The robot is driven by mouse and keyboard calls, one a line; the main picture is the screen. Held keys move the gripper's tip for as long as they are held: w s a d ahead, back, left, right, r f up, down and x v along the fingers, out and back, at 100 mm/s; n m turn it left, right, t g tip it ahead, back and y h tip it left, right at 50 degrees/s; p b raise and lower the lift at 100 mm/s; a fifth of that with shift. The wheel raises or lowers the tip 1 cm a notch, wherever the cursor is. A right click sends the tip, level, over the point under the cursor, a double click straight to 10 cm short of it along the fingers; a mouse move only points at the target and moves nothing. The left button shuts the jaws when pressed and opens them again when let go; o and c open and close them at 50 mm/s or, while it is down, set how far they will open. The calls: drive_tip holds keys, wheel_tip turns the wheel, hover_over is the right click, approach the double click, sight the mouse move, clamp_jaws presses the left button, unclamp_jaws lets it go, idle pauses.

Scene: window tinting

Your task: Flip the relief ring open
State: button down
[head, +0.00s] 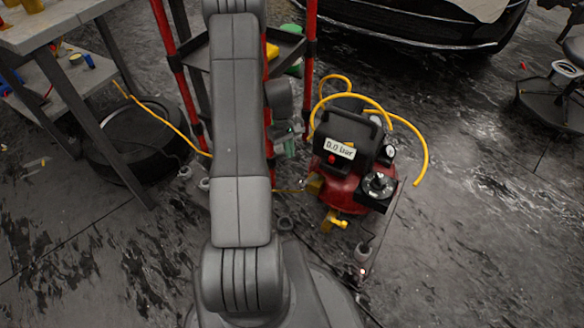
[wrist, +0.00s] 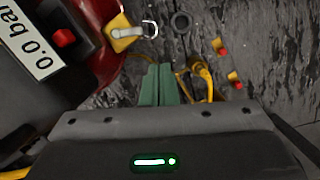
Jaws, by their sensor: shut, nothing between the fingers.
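The red compressor (head: 345,190) stands on the floor right of my arm, and its display (head: 341,149) reads 0.0 bar. In the wrist view, a yellow block (wrist: 122,34) sits on the side of the red tank (wrist: 105,70). A small silver ring (wrist: 150,28), which looks like the relief ring, sticks out from the block's right side. The yellow block also shows in the head view (head: 314,184). My gripper (wrist: 158,70) has its green fingers together and empty, just below the ring in the picture and apart from it. It also shows in the head view (head: 287,148), beside the compressor.
A yellow hose (head: 425,150) loops behind and right of the compressor. A yellow tap (wrist: 201,72) and red-and-yellow fittings (wrist: 220,47) lie right of my fingers in the wrist view. A dark ring (wrist: 181,21) is near the silver ring. A red-posted rack (head: 309,60) stands behind.

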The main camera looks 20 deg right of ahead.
sight(297, 183)
drive_tip(key=w+d+b+x, duration=0.1)
drive_tip(key=w+b+x, duration=0.1)
drive_tip(key=x, duration=1)
drive_tip(key=shift+f+b, duration=0.55)
drive_tip(key=shift+s, duration=0.1)
drive_tip(key=s+n, duration=0.1)
drive_tip(key=n, duration=0.2)
drive_tip(key=shift+s+a+h, duration=0.1)
drive_tip(key=shift+s+h, duration=0.25)
drive_tip(key=shift+h, duration=0.05)
drive_tip(key=shift+w, duration=0.2)
